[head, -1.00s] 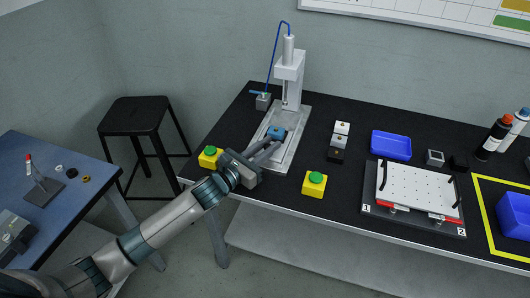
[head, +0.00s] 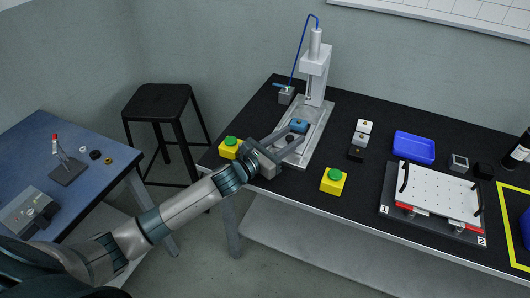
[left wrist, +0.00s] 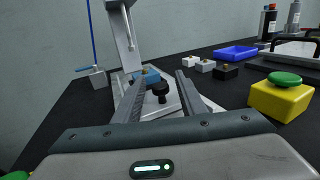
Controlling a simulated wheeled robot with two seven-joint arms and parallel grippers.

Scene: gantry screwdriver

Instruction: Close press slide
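The press (head: 316,72) is a white column on a light metal base (head: 318,143) near the table's left end. A small slide block carrying a blue part (head: 299,126) sits low on the base, in front of the column. A black knob (left wrist: 160,91) stands at the front of the slide, below the blue part in the left wrist view. My left gripper (head: 296,135) reaches over the base from the front left. Its fingers are apart, one on each side of the knob. I see a gap beside the knob, at least on the right. My right gripper is out of view.
Yellow boxes with green buttons stand left (head: 229,147) and right (head: 334,180) of my gripper. Small blocks (head: 360,139), a blue tray (head: 414,147) and a white perforated plate fixture (head: 437,192) lie further right. A stool (head: 158,102) stands left of the table.

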